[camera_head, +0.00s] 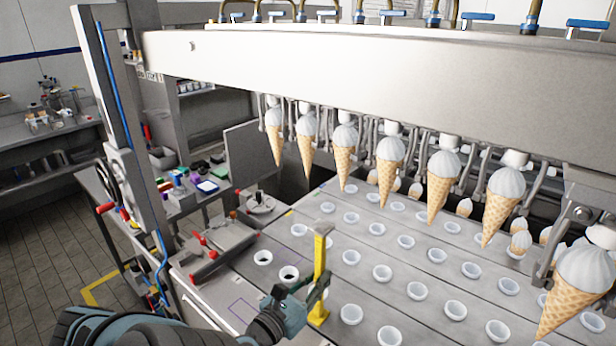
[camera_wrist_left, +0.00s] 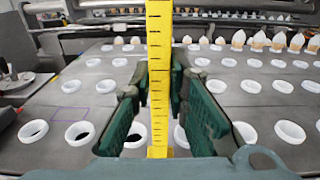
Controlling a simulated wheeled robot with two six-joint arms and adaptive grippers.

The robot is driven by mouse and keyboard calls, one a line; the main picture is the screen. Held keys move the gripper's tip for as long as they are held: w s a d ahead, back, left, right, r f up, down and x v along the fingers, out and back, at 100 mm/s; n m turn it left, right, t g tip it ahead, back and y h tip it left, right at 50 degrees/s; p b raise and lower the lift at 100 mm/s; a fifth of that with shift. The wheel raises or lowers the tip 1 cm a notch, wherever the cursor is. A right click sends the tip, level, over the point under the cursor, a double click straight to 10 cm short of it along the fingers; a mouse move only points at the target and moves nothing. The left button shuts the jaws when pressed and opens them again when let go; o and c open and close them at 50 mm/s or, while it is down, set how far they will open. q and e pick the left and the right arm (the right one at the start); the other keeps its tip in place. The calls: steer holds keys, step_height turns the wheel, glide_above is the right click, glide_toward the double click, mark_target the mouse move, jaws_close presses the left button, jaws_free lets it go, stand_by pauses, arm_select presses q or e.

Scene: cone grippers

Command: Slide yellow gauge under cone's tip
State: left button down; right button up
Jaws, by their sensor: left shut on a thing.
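The yellow gauge (camera_head: 319,262) stands upright over the grey plate, with a short arm at its top and a wider foot at its bottom. My left gripper (camera_head: 318,291) is shut on its lower part. In the left wrist view the gauge (camera_wrist_left: 160,60) shows black graduation marks, between the green finger pads of my gripper (camera_wrist_left: 158,100). A row of ice cream cones hangs tip down from the machine; one cone (camera_head: 345,155) hangs above and behind the gauge in the head view. The gauge's top appears below and apart from the cone tips. My right gripper is out of view.
White cup-like holders (camera_head: 382,273) dot the grey plate (camera_head: 365,297) around the gauge. Small cones stand in holders at the far side. A red-handled fixture (camera_head: 215,250) lies left of the plate. A large beam (camera_head: 370,75) spans above the cones.

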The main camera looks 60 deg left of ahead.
arm_select(q)
steer(key=f+b+x, duration=0.2)
steer(key=b+x, duration=0.1)
steer(key=x, duration=1.3)
steer(key=shift+w+f+b, duration=0.2)
steer(key=shift+w+b, duration=0.05)
steer(key=shift+b, duration=0.15)
steer(key=shift+r, duration=0.1)
steer(key=shift+w+d+p, duration=0.25)
steer(key=shift+d+p, duration=0.2)
steer(key=shift+d, duration=0.45)
steer(key=shift+w+d+p, duration=0.3)
steer(key=shift+d+p, duration=0.2)
steer(key=shift+d, duration=0.35)
steer(key=shift+w+d+p, duration=0.25)
steer(key=shift+d+p, duration=0.2)
steer(key=shift+d, duration=0.45)
steer(key=shift+a, duration=0.1)
